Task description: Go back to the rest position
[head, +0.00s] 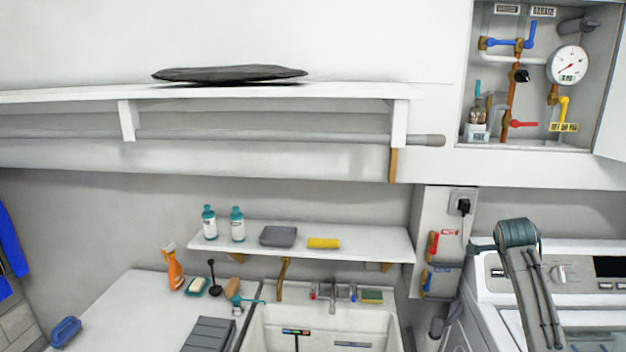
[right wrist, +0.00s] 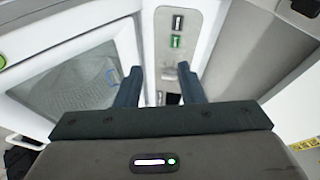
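My right gripper (right wrist: 157,80) shows in the right wrist view with its two dark fingers apart and nothing between them. Beyond the fingers are a pale panel with small green and dark fittings and a slanted dark glass pane (right wrist: 75,82). In the head view my right arm rises at the lower right, in front of the white washing machine (head: 482,290); I cannot make out its gripper there. My left arm and left gripper are not in view.
A dark flat object (head: 230,74) lies on the upper shelf (head: 60,96). The lower shelf (head: 370,243) holds two bottles, a grey cloth (head: 278,236) and a yellow roll (head: 323,243). An open valve cabinet (head: 480,80) is upper right.

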